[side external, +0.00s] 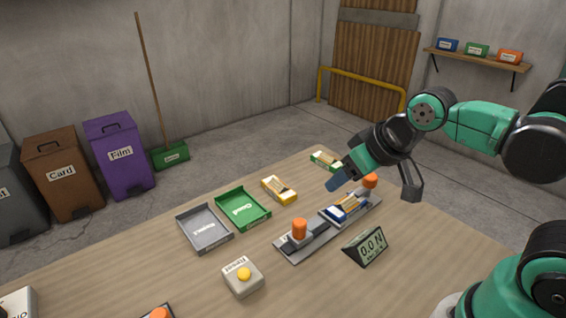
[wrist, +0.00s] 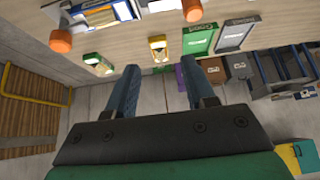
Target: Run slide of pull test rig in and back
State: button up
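The pull test rig (side external: 328,222) lies on the table as a long grey base. One orange knob (side external: 299,229) stands on a grey block at its near end, and another orange knob (side external: 370,180) at its far end. A blue-edged piece with white and yellow (side external: 346,208) sits between them. I cannot tell which part is the slide. Both knobs show in the wrist view, one at the left (wrist: 60,41) and one at the top (wrist: 192,10). My gripper (wrist: 160,68) has its blue fingers apart, nothing between them. In the side view its fingers (side external: 338,182) are beside the far knob.
A display (side external: 366,246) reading 0.0 N stands beside the rig. A box with a yellow button (side external: 243,277) is nearer. A green tray (side external: 243,209), a grey tray (side external: 205,229), a yellow piece (side external: 279,190) and a green piece (side external: 325,161) lie behind the rig.

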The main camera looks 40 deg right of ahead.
aim_at(300, 222)
jog(key=shift+o, duration=0.6)
jog(key=shift+w+a+g, duration=0.3)
jog(key=shift+w+g, duration=0.1)
jog(key=w+a+f+g, duration=0.1)
jog(key=w+a+f+m+g, duration=0.1)
jog(key=g, duration=0.1)
jog(key=w+a+f+g, duration=0.1)
jog(key=a+f+g, duration=0.1)
jog(key=shift+w+m, duration=0.2)
jog(key=shift+m, duration=0.2)
jog(key=shift+w+a+f+g, duration=0.15)
jog(key=shift+a+f+g, duration=0.1)
jog(key=shift+f+g, duration=0.2)
jog(key=shift+f, duration=2.8)
grip_shut()
